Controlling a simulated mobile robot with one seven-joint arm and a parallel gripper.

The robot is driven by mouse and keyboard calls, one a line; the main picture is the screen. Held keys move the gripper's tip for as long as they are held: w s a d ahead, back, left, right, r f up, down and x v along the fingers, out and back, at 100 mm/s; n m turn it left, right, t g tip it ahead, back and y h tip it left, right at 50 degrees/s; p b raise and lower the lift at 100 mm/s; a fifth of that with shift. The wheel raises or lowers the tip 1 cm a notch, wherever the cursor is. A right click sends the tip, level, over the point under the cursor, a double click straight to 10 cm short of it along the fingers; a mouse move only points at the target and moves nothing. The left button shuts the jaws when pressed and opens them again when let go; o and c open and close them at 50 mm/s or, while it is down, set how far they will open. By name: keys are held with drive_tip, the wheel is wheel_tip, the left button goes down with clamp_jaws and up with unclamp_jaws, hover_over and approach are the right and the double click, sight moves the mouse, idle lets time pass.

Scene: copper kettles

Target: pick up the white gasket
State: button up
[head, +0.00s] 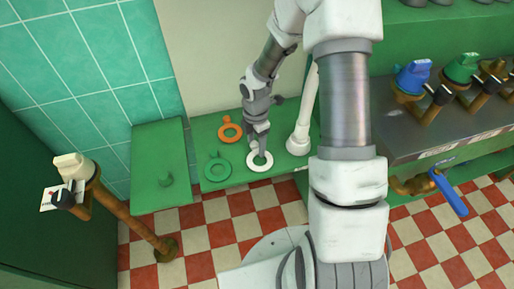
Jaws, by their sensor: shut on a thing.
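The white gasket (260,162) is a flat white ring at the front of the green shelf, right of the green gasket. My gripper (258,150) reaches down to it from above. The fingertips are shut on the gasket at its far edge. The gasket looks level and at or very close to the shelf surface; I cannot tell whether it touches. The fingers hide part of its far edge.
A green gasket (217,169) and an orange gasket (230,131) lie close to the left on the green shelf (205,128). A white post-like piece (298,143) stands just right. A raised green panel (150,150) is at left, and a metal counter with valves (420,135) at right.

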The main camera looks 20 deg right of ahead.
sight(256, 146)
wheel_tip(256, 146, up, 4)
drive_tip(key=shift+r+p, duration=0.25)
drive_tip(key=shift+p, duration=0.85)
drive_tip(key=s+d+r+p, duration=0.4)
drive_tip(key=s+d+r, duration=0.2)
drive_tip(key=s, duration=0.3)
drive_tip(key=shift+d+r, duration=0.2)
drive_tip(key=shift+d, duration=0.6)
drive_tip(key=shift+r, duration=0.1)
